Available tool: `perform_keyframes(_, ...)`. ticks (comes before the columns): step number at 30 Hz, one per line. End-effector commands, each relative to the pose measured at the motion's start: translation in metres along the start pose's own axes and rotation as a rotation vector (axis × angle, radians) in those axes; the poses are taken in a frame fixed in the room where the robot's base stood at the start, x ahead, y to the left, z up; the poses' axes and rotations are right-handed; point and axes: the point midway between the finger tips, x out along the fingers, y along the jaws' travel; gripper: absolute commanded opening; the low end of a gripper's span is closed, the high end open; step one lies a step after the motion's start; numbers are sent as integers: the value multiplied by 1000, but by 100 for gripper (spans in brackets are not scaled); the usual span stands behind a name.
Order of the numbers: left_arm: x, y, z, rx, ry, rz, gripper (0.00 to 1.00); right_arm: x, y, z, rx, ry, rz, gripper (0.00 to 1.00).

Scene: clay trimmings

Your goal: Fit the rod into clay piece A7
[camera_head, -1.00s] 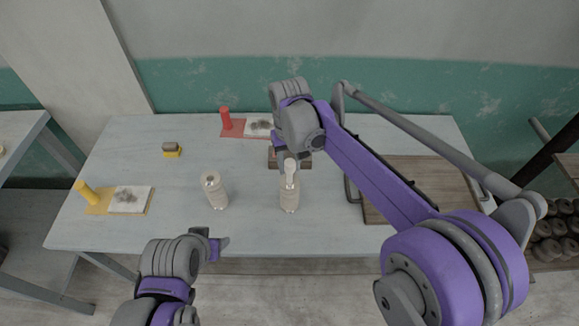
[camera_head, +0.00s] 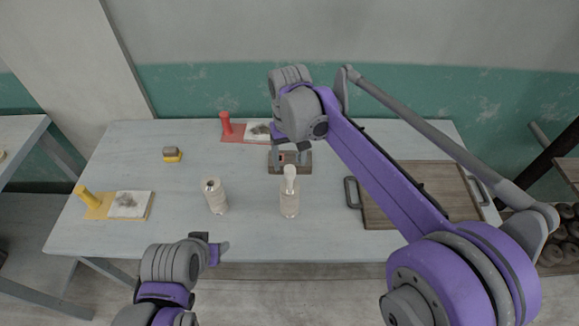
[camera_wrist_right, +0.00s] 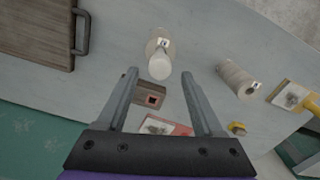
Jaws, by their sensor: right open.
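A pale rod with a rounded head (camera_head: 290,173) stands upright in the top of the right-hand clay cylinder (camera_head: 289,204). In the right wrist view the rod's head (camera_wrist_right: 160,67) shows beyond the fingertips. A second clay cylinder (camera_head: 215,198), with a dark hole on top, stands to the left. Both have small labels that I cannot read. My right gripper (camera_head: 289,151) is open and empty, just behind and above the rod; its spread fingers show in the wrist view (camera_wrist_right: 159,77). My left gripper (camera_head: 221,247) is near the front edge; its jaw opening is unclear.
A brown block (camera_head: 302,166) with a reddish square socket (camera_wrist_right: 153,100) lies behind the rod. A wooden board (camera_head: 420,206) with handles is at right. Red (camera_head: 226,123) and yellow (camera_head: 96,203) stands and a small yellow-based brush (camera_head: 172,155) are around. The front middle is clear.

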Motion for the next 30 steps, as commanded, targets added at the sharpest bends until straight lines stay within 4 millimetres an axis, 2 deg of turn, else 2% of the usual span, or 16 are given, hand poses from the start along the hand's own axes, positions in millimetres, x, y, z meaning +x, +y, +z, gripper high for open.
perform_keyframes(3,-2,0,-3,0,3,0,57,-29,0,0,0,1,0,69)
perform_keyframes(9,-4,0,-6,0,7,0,57,-63,0,0,0,1,0,69)
perform_keyframes(14,-5,0,-7,0,8,0,57,-76,0,0,0,0,0,69)
perform_keyframes(21,-4,0,-7,0,8,0,57,-77,3,4,5,8,-1,69)
perform_keyframes(23,-4,0,-7,0,8,0,57,-77,10,10,14,24,-2,69)
perform_keyframes(26,-4,0,-7,0,8,0,57,-73,29,32,41,73,-5,69)
perform_keyframes(30,-4,0,-7,0,8,0,57,-56,62,79,98,181,-4,69)
